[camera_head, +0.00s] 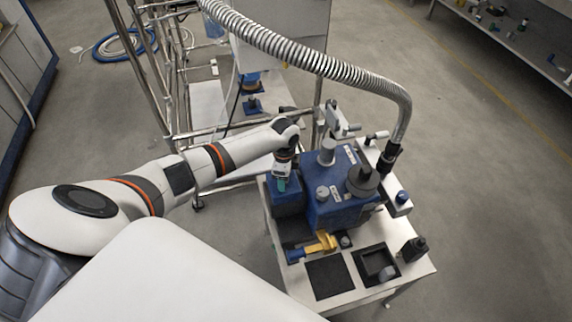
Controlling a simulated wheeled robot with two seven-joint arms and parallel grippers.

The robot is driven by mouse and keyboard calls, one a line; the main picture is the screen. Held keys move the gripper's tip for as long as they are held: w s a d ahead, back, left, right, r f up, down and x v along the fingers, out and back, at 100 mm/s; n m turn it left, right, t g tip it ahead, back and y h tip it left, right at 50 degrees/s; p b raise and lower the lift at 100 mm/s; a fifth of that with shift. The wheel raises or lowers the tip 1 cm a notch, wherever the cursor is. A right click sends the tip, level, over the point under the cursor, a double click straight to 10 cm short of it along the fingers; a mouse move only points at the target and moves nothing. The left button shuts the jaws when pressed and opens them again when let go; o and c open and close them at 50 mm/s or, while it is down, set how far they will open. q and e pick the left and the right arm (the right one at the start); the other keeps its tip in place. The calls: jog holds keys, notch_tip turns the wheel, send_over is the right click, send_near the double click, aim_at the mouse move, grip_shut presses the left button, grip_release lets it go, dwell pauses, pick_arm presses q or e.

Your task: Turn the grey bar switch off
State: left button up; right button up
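A blue pump unit (345,208) stands on a small white table at centre right. It has grey and dark fittings on top, among them a round grey knob (322,192). I cannot make out for certain which small part is the grey bar switch; it may be hidden by my arm or too small to tell. My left gripper (281,183) points down over the left blue block of the unit. A small teal patch shows at its tip. Its fingers are too small to tell open from shut, and I cannot tell whether it touches the block. My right gripper is not in view.
A ribbed metal hose (310,58) arches from the metal frame (160,75) down to the unit. A yellow fitting (321,243) and black trays (328,277) lie on the front of the white table (425,267).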

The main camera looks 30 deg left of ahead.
pick_arm(q)
jog(key=n+p, duration=0.2)
jog(key=n, duration=0.1)
jog(key=n+p, duration=0.2)
jog(key=n, duration=0.1)
jog(key=shift+s+d+r, duration=0.1)
jog(key=shift+s+r, duration=0.05)
jog(key=shift+n+p, duration=0.55)
jog(key=shift+n, duration=0.35)
jog(key=shift+f, duration=0.3)
jog(key=o, duration=1)
jog(key=shift+r, duration=0.1)
